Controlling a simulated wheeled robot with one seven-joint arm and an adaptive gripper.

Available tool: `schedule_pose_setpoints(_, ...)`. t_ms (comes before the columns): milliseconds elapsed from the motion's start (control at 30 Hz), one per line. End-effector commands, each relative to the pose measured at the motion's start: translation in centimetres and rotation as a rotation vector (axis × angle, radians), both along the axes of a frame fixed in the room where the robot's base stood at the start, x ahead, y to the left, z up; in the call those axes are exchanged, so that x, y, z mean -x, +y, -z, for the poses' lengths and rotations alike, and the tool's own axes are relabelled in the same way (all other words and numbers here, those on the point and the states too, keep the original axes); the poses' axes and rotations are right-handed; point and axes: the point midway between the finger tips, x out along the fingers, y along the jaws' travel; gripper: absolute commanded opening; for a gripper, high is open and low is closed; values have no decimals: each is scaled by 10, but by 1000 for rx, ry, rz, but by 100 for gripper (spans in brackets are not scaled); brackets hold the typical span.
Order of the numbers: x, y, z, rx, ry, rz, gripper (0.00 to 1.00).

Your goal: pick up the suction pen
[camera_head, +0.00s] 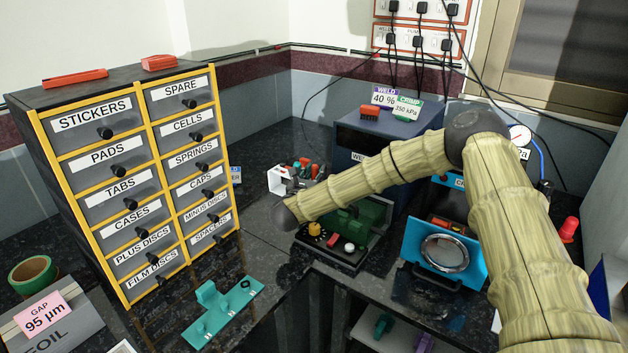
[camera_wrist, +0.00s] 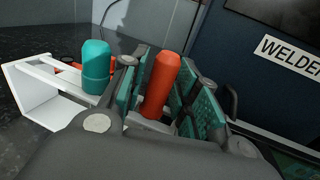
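In the wrist view my gripper (camera_wrist: 166,68) has its teal-padded fingers on both sides of an upright orange-red tool (camera_wrist: 162,84). The pads lie very close to it, but I cannot tell if both touch. Which tool is the suction pen is not clear from its looks. A teal-capped tool (camera_wrist: 97,68) stands to the left in the white rack (camera_wrist: 42,98).
The blue welder (camera_head: 350,138) stands just right of the rack. A dark fixture (camera_head: 340,247) and a blue-framed device (camera_head: 445,250) stand nearer. A labelled drawer cabinet (camera_head: 130,170) is on the left. A teal bracket (camera_head: 222,308) lies on the dark counter (camera_head: 265,240).

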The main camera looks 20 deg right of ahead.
Motion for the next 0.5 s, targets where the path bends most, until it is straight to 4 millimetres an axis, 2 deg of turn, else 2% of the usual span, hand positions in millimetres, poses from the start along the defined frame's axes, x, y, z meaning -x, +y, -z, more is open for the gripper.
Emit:
schedule_pose_setpoints(33, 0, 0, 0, 0, 0, 0, 16)
schedule_pose_setpoints(100, 0, 0, 0, 0, 0, 0, 3)
schedule_pose_setpoints(133, 0, 0, 0, 0, 0, 0, 0)
schedule_pose_setpoints(500, 0, 0, -4, -1, -1, 0, 0)
